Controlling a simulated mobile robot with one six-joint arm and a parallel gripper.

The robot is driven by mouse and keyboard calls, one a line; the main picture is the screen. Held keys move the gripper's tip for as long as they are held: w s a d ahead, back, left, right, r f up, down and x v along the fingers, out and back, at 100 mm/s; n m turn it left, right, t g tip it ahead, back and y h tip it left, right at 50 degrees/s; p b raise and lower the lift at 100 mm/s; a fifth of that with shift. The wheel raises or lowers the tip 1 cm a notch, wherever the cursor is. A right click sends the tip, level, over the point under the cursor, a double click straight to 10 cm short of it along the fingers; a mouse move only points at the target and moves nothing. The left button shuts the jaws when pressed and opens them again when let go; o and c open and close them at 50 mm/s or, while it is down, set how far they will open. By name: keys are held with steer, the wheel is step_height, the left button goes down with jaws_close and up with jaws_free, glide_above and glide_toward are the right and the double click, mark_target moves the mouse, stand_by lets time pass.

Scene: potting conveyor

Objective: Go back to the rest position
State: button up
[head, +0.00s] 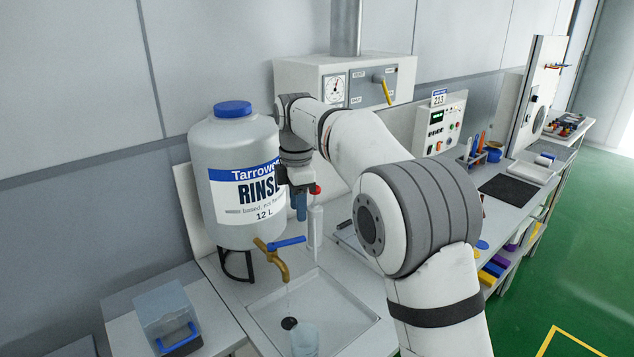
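My arm reaches in from the lower right, over the bench. My gripper (299,208) hangs downward beside the right side of a large white rinse tank (230,160) with a blue cap. Its blue fingers show only from the side, so I cannot tell whether they are open or shut. A brass tap (277,262) with a blue lever (287,242) sits below the gripper. A thin stream seems to run from the tap. A clear beaker (305,341) stands in the sink tray (345,322) below it, partly cut off by the frame edge.
A white bottle with a red top (315,222) stands right behind the gripper. A gauge box with a yellow-handled lever (382,90) is on the wall. A clear box with a blue handle (168,318) is at lower left. A control box (439,122) stands farther right. Green floor (575,240) is clear at right.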

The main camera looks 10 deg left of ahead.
steer(key=s+d+r+m+t, duration=0.1)
steer(key=s+d+m, duration=0.5)
steer(key=d, duration=0.4)
steer(key=s+d+r+m+t, duration=0.1)
steer(key=s+d+m, duration=0.45)
steer(key=d, duration=0.45)
steer(key=s+d+f+m, duration=0.4)
steer(key=s+d+m, duration=0.1)
steer(key=s, duration=0.3)
steer(key=s+d+f+m+t, duration=0.1)
steer(key=s+d+f+m, duration=0.3)
steer(key=s+m, duration=0.3)
steer(key=shift+s+d, duration=0.65)
steer(key=shift+s, duration=0.35)
